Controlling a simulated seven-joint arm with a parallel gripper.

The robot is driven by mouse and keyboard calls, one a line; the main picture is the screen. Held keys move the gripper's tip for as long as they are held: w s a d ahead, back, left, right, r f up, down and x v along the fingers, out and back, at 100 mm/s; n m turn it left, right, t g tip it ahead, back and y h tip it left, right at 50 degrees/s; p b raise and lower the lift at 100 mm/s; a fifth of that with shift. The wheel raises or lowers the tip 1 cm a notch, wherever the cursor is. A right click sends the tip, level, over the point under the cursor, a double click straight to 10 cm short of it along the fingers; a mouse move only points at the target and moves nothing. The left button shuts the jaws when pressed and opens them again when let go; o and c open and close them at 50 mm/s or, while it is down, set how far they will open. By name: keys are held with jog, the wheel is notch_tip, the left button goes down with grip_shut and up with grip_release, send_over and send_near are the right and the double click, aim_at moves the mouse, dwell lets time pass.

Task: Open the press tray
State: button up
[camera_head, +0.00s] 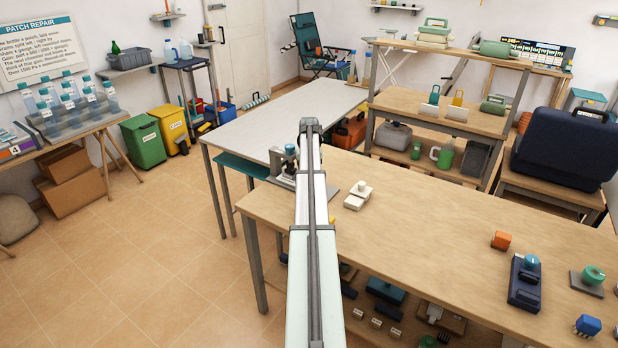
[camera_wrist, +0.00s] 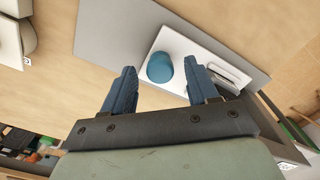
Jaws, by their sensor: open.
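A small press (camera_head: 284,168) with a blue knob stands on a grey plate at the far left corner of the wooden table, partly hidden behind my arm in the head view. In the wrist view a white press body (camera_wrist: 196,50) with a round blue knob (camera_wrist: 160,67) lies on the grey plate (camera_wrist: 110,38). A pale slotted part, perhaps the tray (camera_wrist: 226,74), shows at its right side, partly behind a finger. My gripper (camera_wrist: 159,68) is open and empty, its blue fingers apart with the knob showing between their tips. Contact cannot be told.
A white device (camera_head: 357,195) sits on the wooden table (camera_head: 420,230) right of the press. An orange block (camera_head: 501,240), a dark blue device (camera_head: 524,282) and a green-knobbed item (camera_head: 592,277) stand farther right. A pale table (camera_head: 285,120) adjoins behind. The middle of the wooden table is clear.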

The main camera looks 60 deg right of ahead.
jog(key=shift+f, duration=0.6)
grip_shut()
dwell(0.4)
